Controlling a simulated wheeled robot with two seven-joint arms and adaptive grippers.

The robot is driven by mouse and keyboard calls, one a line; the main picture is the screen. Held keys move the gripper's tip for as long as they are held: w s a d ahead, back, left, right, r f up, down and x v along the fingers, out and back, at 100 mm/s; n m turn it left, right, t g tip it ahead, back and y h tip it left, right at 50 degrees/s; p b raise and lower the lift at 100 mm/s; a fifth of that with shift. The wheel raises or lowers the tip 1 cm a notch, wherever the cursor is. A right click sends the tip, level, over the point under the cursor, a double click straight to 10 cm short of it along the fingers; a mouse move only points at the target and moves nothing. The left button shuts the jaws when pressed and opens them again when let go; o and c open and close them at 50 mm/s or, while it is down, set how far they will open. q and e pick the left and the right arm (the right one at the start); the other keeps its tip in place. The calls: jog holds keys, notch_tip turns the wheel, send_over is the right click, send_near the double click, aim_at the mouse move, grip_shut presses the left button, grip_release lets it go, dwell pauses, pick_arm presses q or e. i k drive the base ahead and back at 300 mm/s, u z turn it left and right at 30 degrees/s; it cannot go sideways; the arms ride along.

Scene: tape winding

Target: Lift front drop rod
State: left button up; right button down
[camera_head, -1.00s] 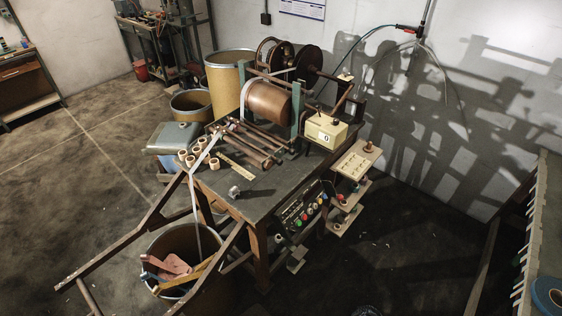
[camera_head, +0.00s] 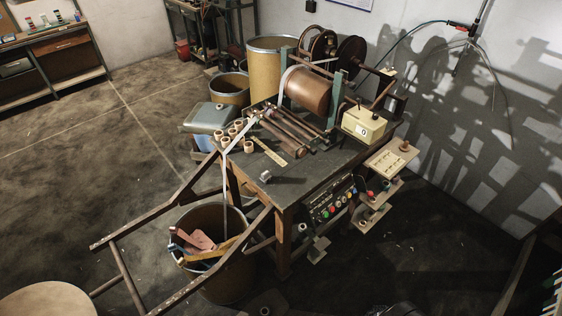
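The tape winding machine stands on a dark table (camera_head: 318,183) in the middle of the view. A long brown metal frame (camera_head: 152,213) reaches from the table toward the lower left. A bar (camera_head: 127,274) crosses between its two rails near the outer end; I cannot tell for sure whether it is the front drop rod. Several parallel rods (camera_head: 287,128) lie in front of the large brown drum (camera_head: 308,93). A pale strip (camera_head: 225,180) runs down from the table edge into an open bin (camera_head: 228,280). Neither of my grippers is in view.
The bin under the frame holds coloured scraps. A round stool top (camera_head: 46,302) is at the lower left. A cream counter box (camera_head: 364,125) stands on the table's right. Tall drums (camera_head: 268,75) stand behind. The floor at left is open.

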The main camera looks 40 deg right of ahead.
aim_at(313, 150)
jog(key=u, duration=0.15)
jog(key=i, duration=0.35)
jog(key=z, duration=1.45)
